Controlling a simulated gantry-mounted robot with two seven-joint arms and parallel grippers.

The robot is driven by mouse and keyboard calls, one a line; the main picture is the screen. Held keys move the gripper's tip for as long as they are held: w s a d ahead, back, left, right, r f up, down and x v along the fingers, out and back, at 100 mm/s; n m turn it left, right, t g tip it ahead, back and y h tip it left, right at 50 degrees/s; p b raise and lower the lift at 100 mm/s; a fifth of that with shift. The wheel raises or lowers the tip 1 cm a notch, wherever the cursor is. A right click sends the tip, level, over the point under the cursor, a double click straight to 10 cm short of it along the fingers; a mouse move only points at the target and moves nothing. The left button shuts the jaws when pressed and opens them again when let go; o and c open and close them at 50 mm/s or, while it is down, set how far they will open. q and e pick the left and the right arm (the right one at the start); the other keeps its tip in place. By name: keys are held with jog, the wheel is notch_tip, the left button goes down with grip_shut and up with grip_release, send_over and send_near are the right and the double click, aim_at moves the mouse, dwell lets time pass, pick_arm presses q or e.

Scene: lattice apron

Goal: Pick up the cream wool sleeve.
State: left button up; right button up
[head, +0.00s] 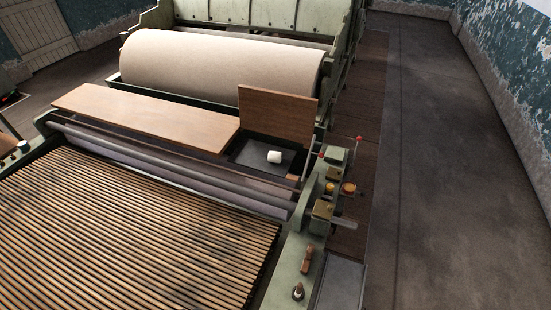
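A small cream-white cylinder (274,157), which looks like the cream wool sleeve, lies on its side in a dark open compartment (252,162) right of the middle of the head view. A wooden lid (277,115) stands raised behind the compartment. Neither of my grippers shows in the head view, so their state is hidden.
A long wooden board (148,117) lies left of the compartment. Behind it is a large cream roll (220,68). A slatted lattice apron (130,235) fills the front left. Levers and knobs stand on the green side frame (290,265). The floor (440,150) at right is clear.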

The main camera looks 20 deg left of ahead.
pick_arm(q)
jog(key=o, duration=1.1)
